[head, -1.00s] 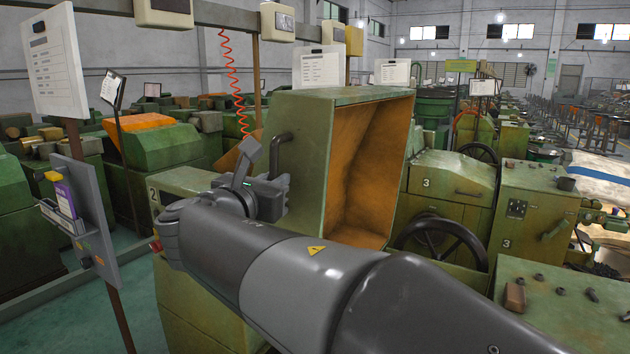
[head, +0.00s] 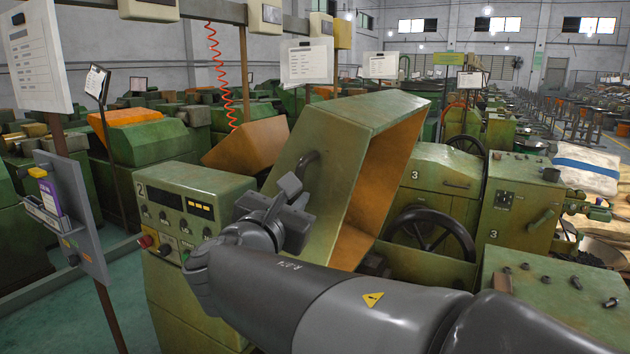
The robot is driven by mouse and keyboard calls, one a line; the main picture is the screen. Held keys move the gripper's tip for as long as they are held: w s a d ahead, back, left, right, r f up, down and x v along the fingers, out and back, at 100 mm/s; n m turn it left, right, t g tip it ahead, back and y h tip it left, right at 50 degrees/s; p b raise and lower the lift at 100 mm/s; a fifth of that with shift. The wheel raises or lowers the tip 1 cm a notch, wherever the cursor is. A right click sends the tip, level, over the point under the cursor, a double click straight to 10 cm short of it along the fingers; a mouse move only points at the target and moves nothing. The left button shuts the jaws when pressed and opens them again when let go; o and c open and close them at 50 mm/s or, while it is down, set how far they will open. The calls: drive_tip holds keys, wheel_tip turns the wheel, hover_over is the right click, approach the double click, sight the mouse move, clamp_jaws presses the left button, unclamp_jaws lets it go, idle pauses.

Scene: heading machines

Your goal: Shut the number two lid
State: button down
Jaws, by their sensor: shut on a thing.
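The number two machine (head: 215,182) carries a "2" on its green control box. Its large green lid (head: 335,150) stands partly open and tilted, with its orange inside facing right and downward. A dark bar handle (head: 309,160) sits on the lid's left outer face. My gripper (head: 292,190) is at the lower end of this handle and shut on it. The gripper and wrist partly cover the grip, so the exact finger contact is hidden. My grey arm reaches in from the lower right, in front of the lid's lower part.
The number three machine (head: 430,190) stands to the right, with a black handwheel (head: 425,232) in front of it. A green top with loose bolts (head: 545,300) is at lower right. A sign post with a grey panel (head: 72,215) stands at left. A red coiled hose (head: 222,70) hangs behind.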

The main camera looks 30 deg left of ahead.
drive_tip(key=d+f+m+t+h, duration=0.1)
drive_tip(key=d+f+m, duration=0.6)
drive_tip(key=d+f, duration=0.9)
drive_tip(key=shift+d+f+m, duration=0.15)
drive_tip(key=shift+f+m, duration=0.25)
drive_tip(key=shift+f, duration=1.65)
drive_tip(key=c, duration=1.5)
unclamp_jaws()
